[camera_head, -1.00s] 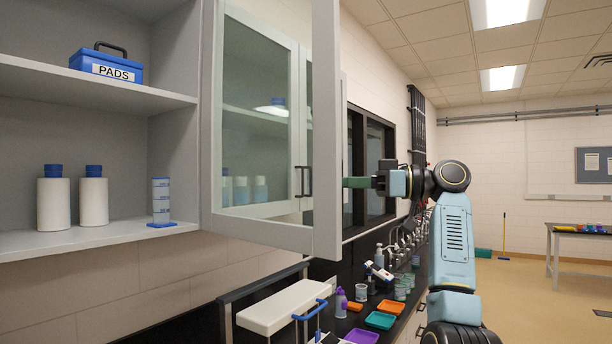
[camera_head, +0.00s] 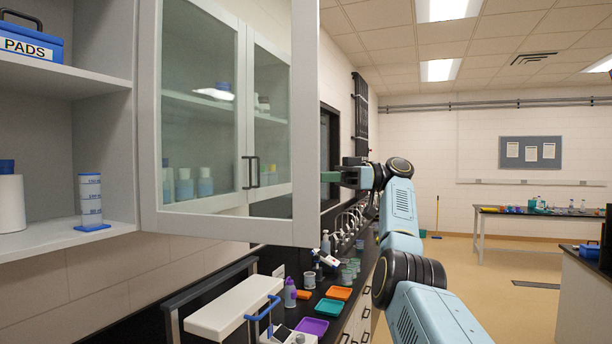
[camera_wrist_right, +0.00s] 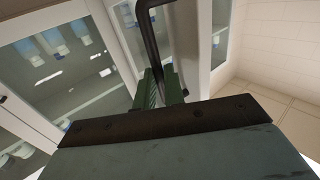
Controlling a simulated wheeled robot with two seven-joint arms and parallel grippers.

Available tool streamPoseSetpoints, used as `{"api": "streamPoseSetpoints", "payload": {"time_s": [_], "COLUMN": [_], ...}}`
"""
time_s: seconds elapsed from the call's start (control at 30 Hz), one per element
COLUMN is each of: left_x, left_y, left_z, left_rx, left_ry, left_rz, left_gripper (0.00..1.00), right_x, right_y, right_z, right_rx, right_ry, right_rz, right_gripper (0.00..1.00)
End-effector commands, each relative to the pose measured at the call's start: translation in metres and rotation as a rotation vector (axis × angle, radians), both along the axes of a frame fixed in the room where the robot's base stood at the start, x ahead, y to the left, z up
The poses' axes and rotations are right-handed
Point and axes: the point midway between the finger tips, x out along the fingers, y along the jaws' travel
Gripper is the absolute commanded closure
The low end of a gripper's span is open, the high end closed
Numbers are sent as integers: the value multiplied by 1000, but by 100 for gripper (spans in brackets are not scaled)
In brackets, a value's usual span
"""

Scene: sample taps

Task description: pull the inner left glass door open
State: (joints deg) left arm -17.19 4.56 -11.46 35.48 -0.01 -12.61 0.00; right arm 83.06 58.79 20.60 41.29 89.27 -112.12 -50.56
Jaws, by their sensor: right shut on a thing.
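A grey-framed glass door (camera_head: 305,130) stands swung out from the cabinet in the head view, with the open shelves to its left. My right gripper (camera_head: 330,177) is at the door's outer edge, partly hidden behind the frame. In the right wrist view its green fingers (camera_wrist_right: 165,90) are closed around a black bar handle (camera_wrist_right: 150,40) beside a pale door frame. Through the glass I see more cabinet doors with two dark handles (camera_head: 252,172) side by side. My left gripper is not in view.
The open shelves hold a blue PADS box (camera_head: 30,45), a white bottle (camera_head: 10,200) and a clear blue-marked cylinder (camera_head: 90,198). Open floor lies to the right.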

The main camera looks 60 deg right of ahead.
Motion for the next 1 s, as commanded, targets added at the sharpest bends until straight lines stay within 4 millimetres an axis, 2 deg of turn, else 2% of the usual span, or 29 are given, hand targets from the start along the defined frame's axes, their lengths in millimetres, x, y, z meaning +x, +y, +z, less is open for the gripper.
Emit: {"api": "streamPoseSetpoints", "payload": {"time_s": [0.63, 0.67, 0.8, 1.0], "left_x": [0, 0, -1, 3], "left_y": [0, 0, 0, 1], "left_z": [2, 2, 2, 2], "left_rx": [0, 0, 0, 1], "left_ry": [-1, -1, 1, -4], "left_rz": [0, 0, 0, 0], "left_gripper": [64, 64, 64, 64], "right_x": [-2, -2, -4, -6], "right_y": [-6, -6, -7, -9], "right_z": [-3, -3, -2, -2], "right_rx": [-2, -2, -2, -2], "right_ry": [13, 13, 10, 6], "right_rz": [6, 6, 4, 2], "right_gripper": [100, 85, 68, 68]}}
